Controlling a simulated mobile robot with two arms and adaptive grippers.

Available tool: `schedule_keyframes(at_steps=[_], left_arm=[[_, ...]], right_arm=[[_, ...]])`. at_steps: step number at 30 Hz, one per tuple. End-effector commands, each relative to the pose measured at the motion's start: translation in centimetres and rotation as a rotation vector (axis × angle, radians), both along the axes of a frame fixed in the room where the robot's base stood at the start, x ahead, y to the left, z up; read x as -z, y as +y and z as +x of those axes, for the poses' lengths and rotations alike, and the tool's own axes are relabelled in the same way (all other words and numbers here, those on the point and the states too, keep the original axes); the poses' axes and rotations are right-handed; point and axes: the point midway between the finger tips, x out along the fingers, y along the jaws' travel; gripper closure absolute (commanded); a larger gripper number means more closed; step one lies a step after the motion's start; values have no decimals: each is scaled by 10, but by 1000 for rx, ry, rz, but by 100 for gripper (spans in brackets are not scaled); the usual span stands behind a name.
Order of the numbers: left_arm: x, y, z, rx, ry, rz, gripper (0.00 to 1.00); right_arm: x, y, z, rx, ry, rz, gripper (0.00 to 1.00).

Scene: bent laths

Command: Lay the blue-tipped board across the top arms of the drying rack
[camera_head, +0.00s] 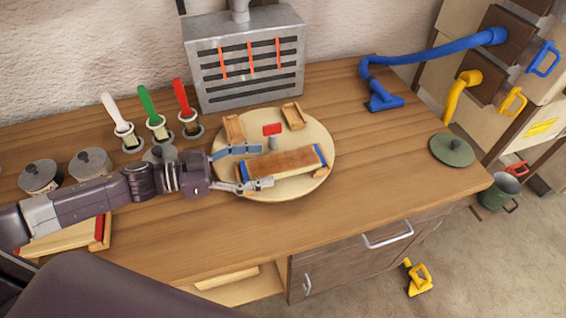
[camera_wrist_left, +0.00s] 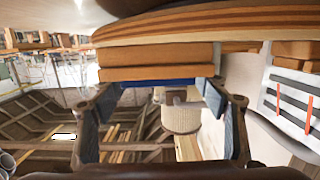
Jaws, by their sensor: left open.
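The blue-tipped board (camera_head: 285,163) is a brown lath with a blue band at each end. It lies on a round pale wooden disc (camera_head: 321,135) on the workbench. My left gripper (camera_head: 266,166) reaches in from the left with its fingers spread on either side of the board's near-left end. In the left wrist view, the blue end (camera_wrist_left: 157,84) shows ahead between the open fingers (camera_wrist_left: 160,94); I cannot tell whether they touch it. I cannot pick out a drying rack with certainty. My right gripper is not in view.
A slotted metal box (camera_head: 247,62) stands behind. A red-ended board (camera_head: 62,238) lies front left. The bench right of the disc is mostly clear.

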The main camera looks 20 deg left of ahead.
Motion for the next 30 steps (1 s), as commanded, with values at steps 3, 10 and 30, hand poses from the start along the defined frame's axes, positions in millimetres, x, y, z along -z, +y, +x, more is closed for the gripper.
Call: schedule_keyframes(at_steps=[3, 10, 30], left_arm=[[1, -14, 9, 0, -3, -4, 32], [9, -37, 24, 0, -2, -2, 32], [12, -39, 25, 1, -1, 0, 74]], right_arm=[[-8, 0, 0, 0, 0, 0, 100], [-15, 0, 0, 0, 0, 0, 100], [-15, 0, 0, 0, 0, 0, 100]])
